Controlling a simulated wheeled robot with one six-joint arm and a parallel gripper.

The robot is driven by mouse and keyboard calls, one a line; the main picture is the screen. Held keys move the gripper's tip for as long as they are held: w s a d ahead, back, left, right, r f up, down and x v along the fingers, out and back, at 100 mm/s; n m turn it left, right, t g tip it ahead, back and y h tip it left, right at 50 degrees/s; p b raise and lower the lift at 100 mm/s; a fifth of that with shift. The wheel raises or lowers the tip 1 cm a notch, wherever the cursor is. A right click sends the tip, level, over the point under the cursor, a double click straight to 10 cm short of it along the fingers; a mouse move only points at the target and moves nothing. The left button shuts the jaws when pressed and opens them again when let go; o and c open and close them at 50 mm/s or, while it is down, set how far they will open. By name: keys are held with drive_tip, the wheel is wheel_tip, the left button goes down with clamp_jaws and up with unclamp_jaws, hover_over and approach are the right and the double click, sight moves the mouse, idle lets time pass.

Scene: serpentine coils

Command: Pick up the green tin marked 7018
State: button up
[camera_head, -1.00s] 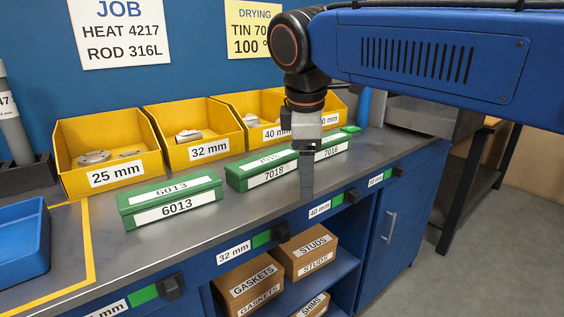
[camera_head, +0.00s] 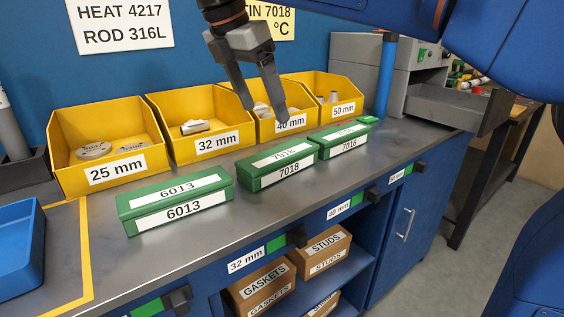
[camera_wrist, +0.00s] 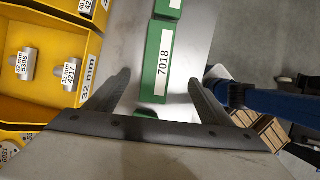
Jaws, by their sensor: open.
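The green tin marked 7018 (camera_head: 279,167) stands on the grey bench top between the tins marked 6013 (camera_head: 175,202) and 7016 (camera_head: 339,142). My gripper (camera_head: 268,116) is open and empty, above and a little behind the 7018 tin in the head view. In the wrist view the 7018 tin (camera_wrist: 160,62) lies ahead, in line with the gap between my open fingers (camera_wrist: 162,85). The fingers do not touch it. Part of another green tin shows at the top of that view, and a green piece shows near the palm.
Yellow bins marked 25 mm (camera_head: 103,150), 32 mm (camera_head: 203,128), 40 mm (camera_head: 275,117) and 50 mm (camera_head: 330,98) stand behind the tins. A blue upright tube (camera_head: 386,75) stands at the back right. A blue tray (camera_head: 22,245) lies at the left. The bench's front strip is clear.

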hover_over(279, 152)
drive_tip(key=s+a, duration=0.1)
drive_tip(key=s, duration=0.1)
wheel_tip(279, 152, down, 8)
drive_tip(key=shift+r, duration=0.1)
drive_tip(key=shift+a+x, duration=0.15)
drive_tip(key=shift+x, duration=1.35)
drive_tip(key=shift+a+x, duration=0.1)
drive_tip(key=shift+x, duration=1.35)
drive_tip(key=shift+w, duration=0.15)
drive_tip(key=shift+c, duration=0.6)
drive_tip(key=c, duration=1.7)
